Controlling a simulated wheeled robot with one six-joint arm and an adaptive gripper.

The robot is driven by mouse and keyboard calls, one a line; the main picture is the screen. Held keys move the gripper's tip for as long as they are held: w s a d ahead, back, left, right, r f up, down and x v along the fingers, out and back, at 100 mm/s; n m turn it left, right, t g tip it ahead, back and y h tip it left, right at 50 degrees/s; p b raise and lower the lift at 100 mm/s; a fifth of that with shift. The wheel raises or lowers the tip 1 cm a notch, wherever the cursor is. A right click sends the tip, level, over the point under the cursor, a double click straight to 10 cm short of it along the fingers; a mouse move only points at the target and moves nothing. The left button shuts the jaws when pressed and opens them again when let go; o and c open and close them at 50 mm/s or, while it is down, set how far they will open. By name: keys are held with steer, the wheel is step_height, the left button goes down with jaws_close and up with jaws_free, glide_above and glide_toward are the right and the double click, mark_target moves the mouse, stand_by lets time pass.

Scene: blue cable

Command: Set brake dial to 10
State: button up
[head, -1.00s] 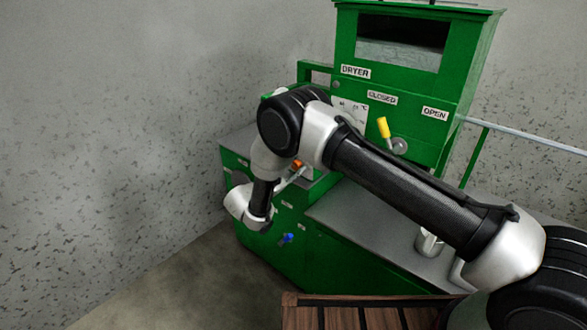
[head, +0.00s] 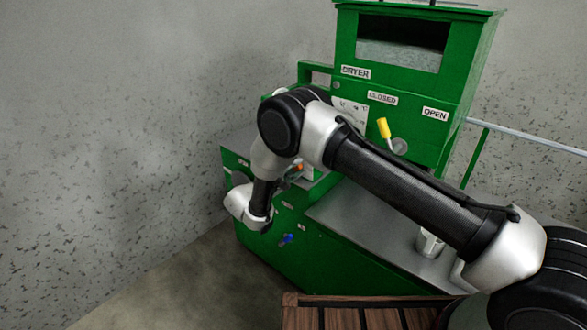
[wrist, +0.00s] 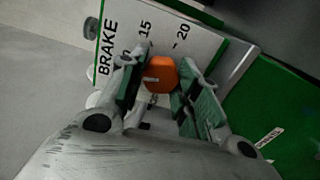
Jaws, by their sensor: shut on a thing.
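The brake dial plate (wrist: 200,42) is white with black lettering. In the wrist view it reads BRAKE, 15 and 20, turned on its side, and another number is partly hidden behind my left finger. An orange knob (wrist: 160,74) sits in front of the plate. My gripper (wrist: 164,60) is shut on the orange knob, with a finger on each side of it. The exact dial setting cannot be read. In the head view my arm hides most of the dial, and a bit of the orange knob (head: 297,167) shows.
The green machine (head: 345,245) has a DRYER label, CLOSED and OPEN labels, and a yellow-handled lever (head: 384,128). A blue handle (head: 286,239) sticks out of its front, below my gripper. A metal cup (head: 429,244) stands on the grey top. The floor at left is clear.

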steer(key=shift+m, duration=1.2)
steer(key=o, duration=1)
steer(key=shift+o, duration=0.2)
steer(key=v, duration=1.2)
